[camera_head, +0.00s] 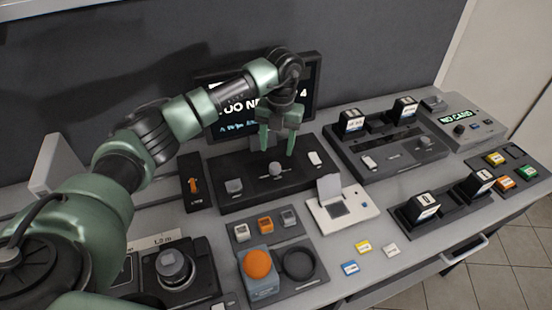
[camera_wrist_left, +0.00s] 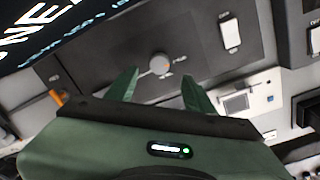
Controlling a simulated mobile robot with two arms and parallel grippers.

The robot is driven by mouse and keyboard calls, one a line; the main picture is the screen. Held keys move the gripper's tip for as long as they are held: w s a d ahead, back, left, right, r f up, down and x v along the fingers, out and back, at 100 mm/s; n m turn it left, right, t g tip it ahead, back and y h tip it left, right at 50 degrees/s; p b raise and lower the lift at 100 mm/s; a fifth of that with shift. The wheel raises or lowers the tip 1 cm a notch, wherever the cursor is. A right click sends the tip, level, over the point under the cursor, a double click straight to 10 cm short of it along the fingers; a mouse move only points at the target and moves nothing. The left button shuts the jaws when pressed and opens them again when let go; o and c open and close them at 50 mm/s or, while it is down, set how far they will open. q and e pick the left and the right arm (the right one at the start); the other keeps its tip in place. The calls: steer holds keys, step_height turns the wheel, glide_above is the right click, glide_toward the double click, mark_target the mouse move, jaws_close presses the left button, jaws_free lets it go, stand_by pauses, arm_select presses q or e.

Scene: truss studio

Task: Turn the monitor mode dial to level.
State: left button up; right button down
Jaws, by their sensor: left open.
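The monitor (camera_head: 312,92) stands at the back of the desk, its screen lit with white text and partly hidden by my left arm. On the dark panel in front of it sits a round grey dial (camera_head: 276,169). The dial also shows in the left wrist view (camera_wrist_left: 160,63), with small labels around it that are too small to read. My left gripper (camera_head: 277,152) is open and empty, pointing down just above and behind the dial. In the left wrist view its fingers (camera_wrist_left: 158,88) are apart, with the dial beyond the gap between them. My right gripper is not in view.
A grey knob (camera_head: 234,186) and a white switch (camera_head: 315,158) flank the dial on the panel. An orange lever (camera_head: 193,186) stands left. A white card device (camera_head: 343,210), an orange button (camera_head: 257,264) and several small cards lie in front.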

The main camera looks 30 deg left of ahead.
mark_target(275, 166)
arm_select(q)
steer(key=shift+s+f, duration=0.2)
steer(key=shift+f, duration=0.25)
step_height(275, 166, down, 6)
steer(key=shift+a+r+p, duration=0.1)
steer(key=shift+a+p, duration=0.05)
steer(key=shift+p, duration=1)
steer(key=shift+f, duration=0.3)
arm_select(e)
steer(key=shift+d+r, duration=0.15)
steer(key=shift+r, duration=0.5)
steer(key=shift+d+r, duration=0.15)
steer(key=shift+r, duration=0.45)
arm_select(q)
steer(key=c, duration=1)
jaws_close()
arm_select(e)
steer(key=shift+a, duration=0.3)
